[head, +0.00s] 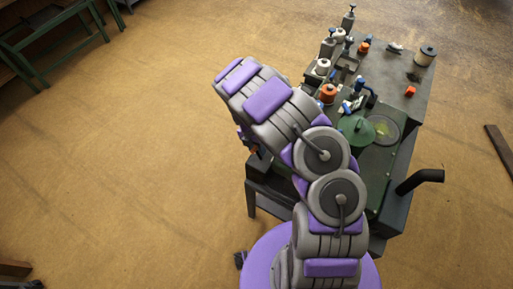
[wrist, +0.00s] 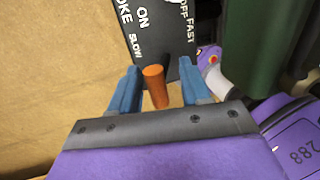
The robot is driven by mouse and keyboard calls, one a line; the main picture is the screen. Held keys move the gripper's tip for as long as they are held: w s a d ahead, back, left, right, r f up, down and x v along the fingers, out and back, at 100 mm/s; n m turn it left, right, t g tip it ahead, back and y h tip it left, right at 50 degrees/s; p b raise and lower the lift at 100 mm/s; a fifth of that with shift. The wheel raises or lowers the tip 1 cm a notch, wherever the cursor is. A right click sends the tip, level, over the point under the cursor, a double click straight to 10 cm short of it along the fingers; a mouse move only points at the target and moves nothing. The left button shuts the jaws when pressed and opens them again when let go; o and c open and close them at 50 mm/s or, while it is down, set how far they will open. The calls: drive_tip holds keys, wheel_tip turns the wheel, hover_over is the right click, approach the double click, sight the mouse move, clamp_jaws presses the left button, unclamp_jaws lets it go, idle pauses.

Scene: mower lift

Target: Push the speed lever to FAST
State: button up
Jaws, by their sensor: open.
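The speed lever shows in the wrist view as an orange cylindrical knob (wrist: 155,86). It stands in front of a black label panel (wrist: 150,32) with white lettering, SLOW toward the left and FAST toward the upper right. The knob is nearer the SLOW lettering. My gripper (wrist: 159,67) is open, with one blue finger on each side of the knob. Gaps show between knob and fingers, the right gap wider; I see no contact. In the head view my arm hides the gripper and most of the lever area.
In the wrist view, a dark green body (wrist: 252,45) stands to the right, with a purple and white part in front of it. In the head view, a dark bench (head: 408,95) carries spools, bottles and a green disc (head: 356,129). A black pipe (head: 420,180) sticks out right.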

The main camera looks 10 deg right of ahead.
drive_tip(key=shift+a, duration=0.4)
drive_tip(key=shift+c, duration=0.4)
drive_tip(key=shift+d, duration=0.3)
drive_tip(key=c, duration=0.4)
clamp_jaws()
